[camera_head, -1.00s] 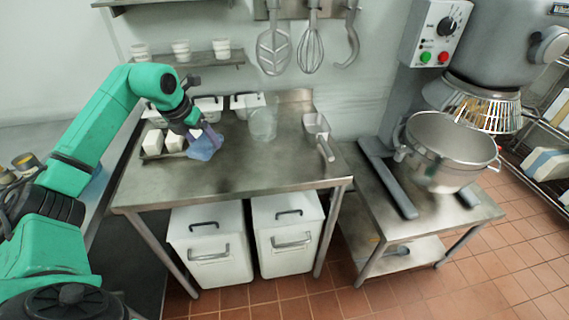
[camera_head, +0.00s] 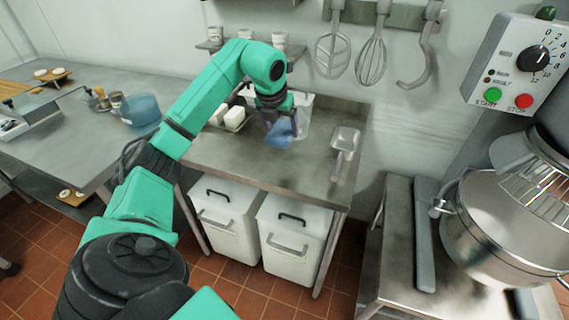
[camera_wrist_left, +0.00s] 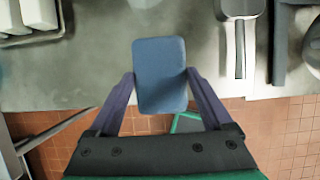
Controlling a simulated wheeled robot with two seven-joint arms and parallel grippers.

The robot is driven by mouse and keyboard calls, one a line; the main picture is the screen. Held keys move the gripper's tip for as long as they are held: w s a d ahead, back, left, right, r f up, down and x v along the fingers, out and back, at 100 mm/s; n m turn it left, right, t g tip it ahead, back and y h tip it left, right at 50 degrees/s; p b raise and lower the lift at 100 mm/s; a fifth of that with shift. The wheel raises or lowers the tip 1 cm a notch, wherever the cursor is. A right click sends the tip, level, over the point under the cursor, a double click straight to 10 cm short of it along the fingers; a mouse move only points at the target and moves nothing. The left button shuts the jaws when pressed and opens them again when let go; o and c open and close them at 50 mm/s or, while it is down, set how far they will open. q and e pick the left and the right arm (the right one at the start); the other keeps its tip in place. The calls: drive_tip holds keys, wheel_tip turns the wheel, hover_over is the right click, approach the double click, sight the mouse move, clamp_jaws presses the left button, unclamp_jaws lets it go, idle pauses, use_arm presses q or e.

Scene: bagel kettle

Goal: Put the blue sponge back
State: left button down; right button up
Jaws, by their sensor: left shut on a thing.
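The blue sponge (camera_head: 281,132) is held in my left gripper (camera_head: 279,122), above the steel table (camera_head: 262,165). In the left wrist view the sponge (camera_wrist_left: 160,76) sits between the two fingers of the gripper (camera_wrist_left: 160,92), which touch its sides. The sponge is a flat rounded block, and it overlaps the table's front edge in that view. My right gripper is in neither current view.
A tray with white blocks (camera_head: 235,117) stands on the table left of the gripper. A clear container (camera_head: 304,112) is just behind it, and a metal scoop (camera_head: 344,144) lies to the right. A mixer bowl (camera_head: 490,230) is at far right. The left counter (camera_head: 60,140) holds a blue-tinted container (camera_head: 140,110).

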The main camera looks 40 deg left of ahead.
sight(278, 141)
use_arm(q)
drive_tip(key=f, duration=0.3)
drive_tip(key=f+p, duration=0.1)
drive_tip(key=f, duration=0.7)
drive_tip(key=shift+w+d+f+p, duration=0.1)
drive_tip(key=shift+d+f+p, duration=0.1)
drive_tip(key=shift+d+p, duration=0.1)
drive_tip(key=shift+f, duration=0.35)
unclamp_jaws()
use_arm(e)
drive_tip(key=shift+w+d+r, duration=0.35)
drive_tip(key=shift+d+r, duration=0.25)
drive_tip(key=shift+d, duration=0.05)
drive_tip(key=shift+r, duration=0.1)
use_arm(q)
drive_tip(key=shift+r, duration=0.45)
drive_tip(key=b+v, duration=0.2)
drive_tip(key=v, duration=0.9)
drive_tip(key=shift+d+r, duration=0.2)
drive_tip(key=shift+r, duration=0.1)
use_arm(e)
wheel_tip(278, 141, down, 2)
drive_tip(key=shift+a, duration=0.15)
use_arm(q)
drive_tip(key=shift+f, duration=0.1)
